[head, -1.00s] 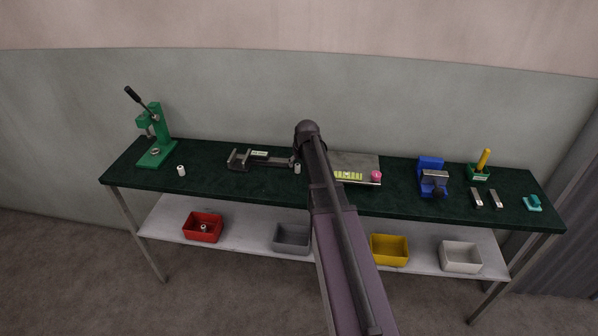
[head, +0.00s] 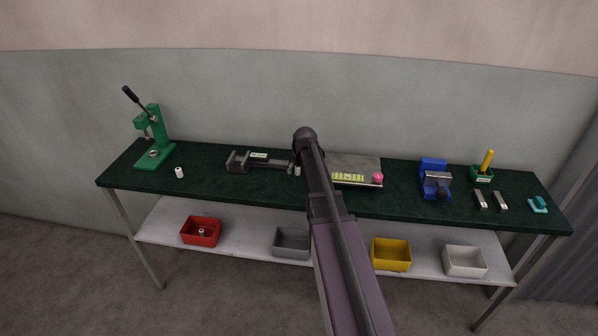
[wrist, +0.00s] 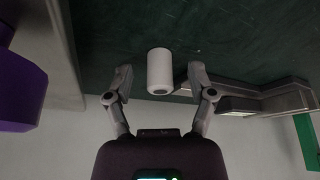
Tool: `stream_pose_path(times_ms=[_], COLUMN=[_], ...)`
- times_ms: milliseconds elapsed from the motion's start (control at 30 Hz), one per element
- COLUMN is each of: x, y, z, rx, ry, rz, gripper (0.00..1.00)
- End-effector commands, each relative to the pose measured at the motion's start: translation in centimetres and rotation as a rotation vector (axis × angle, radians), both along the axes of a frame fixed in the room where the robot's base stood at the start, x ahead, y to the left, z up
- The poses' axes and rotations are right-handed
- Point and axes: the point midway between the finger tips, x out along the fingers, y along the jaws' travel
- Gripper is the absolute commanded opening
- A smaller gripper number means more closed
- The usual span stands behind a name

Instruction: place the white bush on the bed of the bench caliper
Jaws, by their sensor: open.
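A white bush (wrist: 160,72) stands on the dark green bench top, between the two fingers of my gripper (wrist: 160,88) in the wrist view. The fingers are open, with a gap on each side of it. In the head view this bush (head: 297,171) shows just left of my arm, which hides most of my gripper. The bench caliper (head: 240,160) lies to its left, a grey tool with a long beam and a pale label. The caliper also shows at the right in the wrist view (wrist: 240,104). Its bed looks empty.
Another white bush (head: 179,173) stands near the green press (head: 154,153). Right of my arm are a grey plate (head: 362,163), a pink knob (head: 377,177) and a blue vise (head: 433,180). Bins, including a red one (head: 201,230), sit on the shelf below.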

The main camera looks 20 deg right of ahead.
Motion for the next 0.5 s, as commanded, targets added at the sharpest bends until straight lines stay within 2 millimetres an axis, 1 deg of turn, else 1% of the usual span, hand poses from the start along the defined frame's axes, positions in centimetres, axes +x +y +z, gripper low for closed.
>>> stream_pose_path(times_ms=[133, 167, 200, 267, 300, 367, 467, 500], x=[-0.01, -0.01, -0.01, -0.01, -0.01, -0.01, -0.01, -0.01], y=[-0.02, -0.02, -0.03, -0.03, -0.03, -0.03, -0.04, -0.05], z=[0.0, 0.0, 0.0, 0.0, 0.0, 0.0, 0.0, 0.0], rx=[0.0, 0.0, 0.0, 0.0, 0.0, 0.0, 0.0, 0.0], ry=[0.0, 0.0, 0.0, 0.0, 0.0, 0.0, 0.0, 0.0], rz=[0.0, 0.0, 0.0, 0.0, 0.0, 0.0, 0.0, 0.0], gripper=[0.71, 0.65, 0.53, 0.35, 0.24, 0.07, 0.05, 0.0])
